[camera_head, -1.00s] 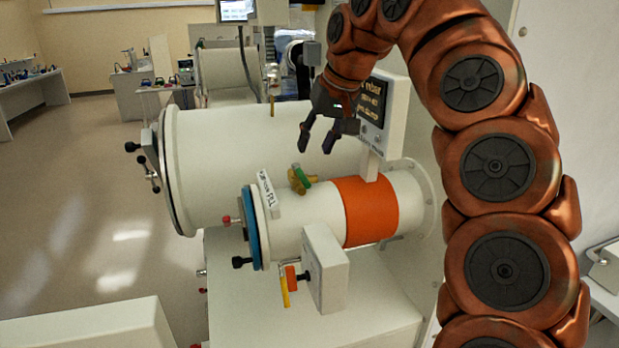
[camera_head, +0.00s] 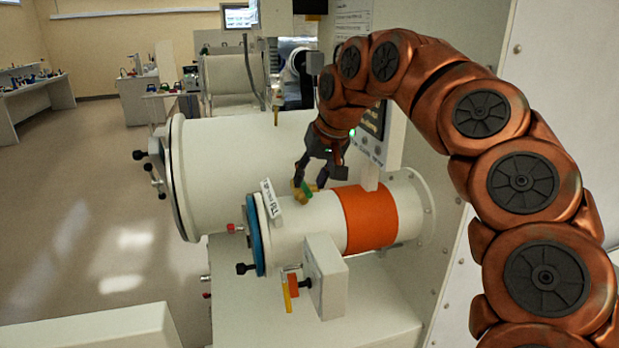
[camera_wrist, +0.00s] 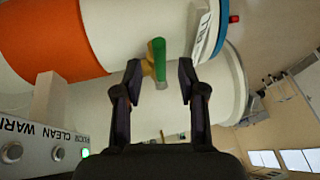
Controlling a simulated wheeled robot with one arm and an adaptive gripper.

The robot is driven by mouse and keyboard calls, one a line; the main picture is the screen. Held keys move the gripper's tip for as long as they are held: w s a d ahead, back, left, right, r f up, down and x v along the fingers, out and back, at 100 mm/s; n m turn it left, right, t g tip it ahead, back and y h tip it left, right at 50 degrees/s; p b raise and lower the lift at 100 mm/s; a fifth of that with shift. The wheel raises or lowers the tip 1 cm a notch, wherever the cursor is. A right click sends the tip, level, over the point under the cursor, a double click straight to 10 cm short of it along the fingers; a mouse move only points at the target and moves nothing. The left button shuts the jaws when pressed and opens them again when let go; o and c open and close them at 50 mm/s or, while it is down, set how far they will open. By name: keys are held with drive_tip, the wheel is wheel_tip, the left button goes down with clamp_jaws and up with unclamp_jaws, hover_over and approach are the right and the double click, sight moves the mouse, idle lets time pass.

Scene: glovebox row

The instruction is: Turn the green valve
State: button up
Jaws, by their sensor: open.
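The green valve handle (camera_head: 306,189) sits on a brass body (camera_head: 298,191) on top of the small white cylinder (camera_head: 292,224). In the wrist view the green handle (camera_wrist: 158,58) shows between the fingertips, with the brass body (camera_wrist: 147,68) beside it. My gripper (camera_head: 318,184) is open, pointing down just over the valve, and partly covers it in the head view. In the wrist view my gripper (camera_wrist: 158,72) has one finger on each side of the handle, with gaps visible; I cannot tell the exact depth.
An orange band (camera_head: 369,218) wraps the small cylinder. A display panel (camera_head: 381,140) stands close behind my gripper. The large white cylinder (camera_head: 225,150) lies behind. A white box with a yellow-orange lever (camera_head: 290,288) is in front. Open floor (camera_head: 90,220) lies left.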

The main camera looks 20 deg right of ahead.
drive_tip(key=shift+x, duration=0.85)
clamp_jaws()
